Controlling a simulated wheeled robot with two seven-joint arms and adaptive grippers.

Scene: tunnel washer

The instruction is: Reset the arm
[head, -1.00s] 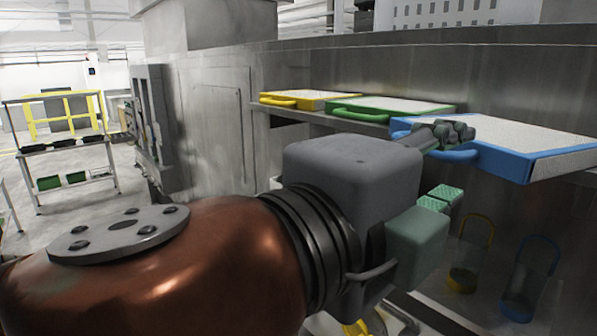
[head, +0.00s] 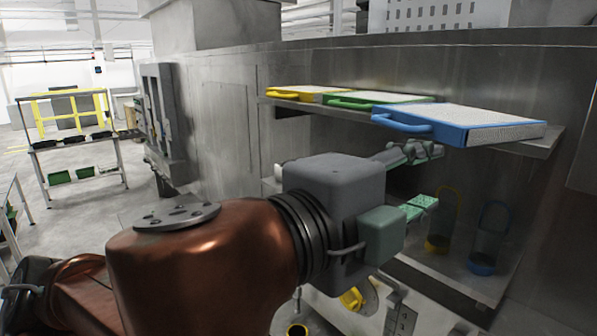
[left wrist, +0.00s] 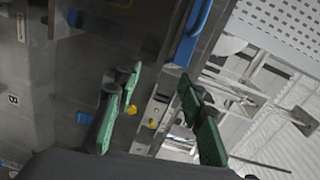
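My left arm comes in from the left in the head view, with its copper-coloured link in front. My left gripper (head: 416,178) is open, its two green-padded fingers apart and nothing between them. It is below the shelf edge, under the blue-framed tray (head: 465,127). In the left wrist view the left gripper (left wrist: 160,100) also shows open and empty, with the fingers well apart. My right gripper is in neither view.
A green-framed tray (head: 378,99) and a yellow-framed tray (head: 305,94) share the metal shelf (head: 545,143). Below stand a yellow-based holder (head: 437,244) and a blue-based holder (head: 482,265). A workbench (head: 75,141) stands far left, with open floor near it.

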